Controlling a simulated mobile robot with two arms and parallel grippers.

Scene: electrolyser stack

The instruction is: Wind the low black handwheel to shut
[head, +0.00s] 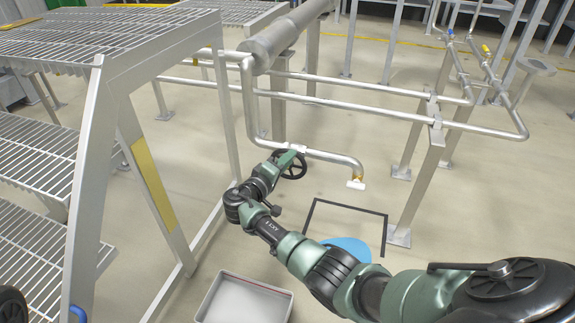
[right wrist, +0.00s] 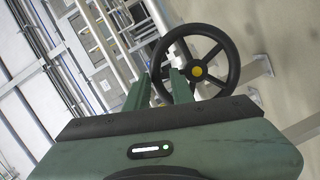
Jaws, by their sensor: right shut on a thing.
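The low black handwheel (head: 303,172) sits under a bend of the silver pipe in the head view, near the middle. In the right wrist view the handwheel (right wrist: 234,68) shows its spokes and a yellow hub. My right gripper (head: 287,160) reaches it from the left and front. In the right wrist view the two green fingers of my right gripper (right wrist: 160,84) stand on either side of the rim's left part, shut on it. The fingers hide part of the rim. My left gripper is not in the head view.
A silver pipe (head: 330,155) runs above the wheel to an outlet with a white end. Metal stairs (head: 150,60) stand on the left. A grey tray (head: 240,300), a blue disc (head: 350,248) and a black floor frame (head: 345,208) lie below. A post (head: 415,185) stands right.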

